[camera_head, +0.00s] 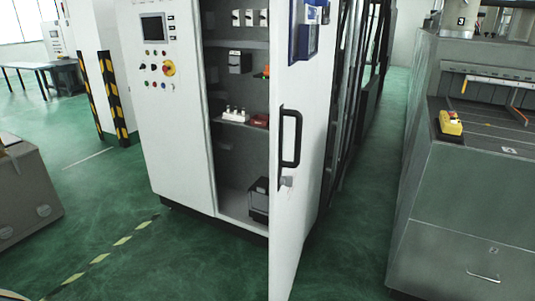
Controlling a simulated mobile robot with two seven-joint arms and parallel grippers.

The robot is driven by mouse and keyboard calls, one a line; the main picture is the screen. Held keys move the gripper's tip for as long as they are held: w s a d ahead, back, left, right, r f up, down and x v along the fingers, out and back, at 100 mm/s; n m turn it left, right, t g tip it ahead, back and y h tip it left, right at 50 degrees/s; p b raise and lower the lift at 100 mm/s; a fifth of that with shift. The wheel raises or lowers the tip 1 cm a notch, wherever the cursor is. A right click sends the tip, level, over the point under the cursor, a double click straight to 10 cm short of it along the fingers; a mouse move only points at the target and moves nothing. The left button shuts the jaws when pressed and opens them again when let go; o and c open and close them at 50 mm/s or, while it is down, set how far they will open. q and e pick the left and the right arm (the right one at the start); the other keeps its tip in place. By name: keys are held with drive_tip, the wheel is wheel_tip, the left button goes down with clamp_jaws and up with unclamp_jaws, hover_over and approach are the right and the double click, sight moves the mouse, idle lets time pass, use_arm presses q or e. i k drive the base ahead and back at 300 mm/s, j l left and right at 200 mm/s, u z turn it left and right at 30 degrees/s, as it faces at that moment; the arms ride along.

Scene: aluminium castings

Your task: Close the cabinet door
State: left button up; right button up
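The white cabinet (172,130) stands left of the middle, with a small screen, buttons and a red-yellow rotary switch on its front panel. Its door (290,215) is open and swung out toward me, hinged on the cabinet's right side. A black handle (291,138) and a small lock below it sit on the door, and blue holders are fixed near its top. The open compartment (234,170) shows shelves with small devices. Part of the interior is hidden behind the door. Neither of my grippers is in view.
A grey machine bench (465,210) with a yellow control box (450,123) stands at the right. A brown box-like object (25,190) is at the left edge. A striped black-yellow post (112,95) stands behind. Green floor is clear in front of the cabinet and between door and bench.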

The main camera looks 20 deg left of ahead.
sight(293, 66)
drive_tip(key=l+u, duration=0.8)
drive_tip(key=k+z, duration=0.25)
drive_tip(key=i+l, duration=0.1)
drive_tip(key=l+z, duration=0.05)
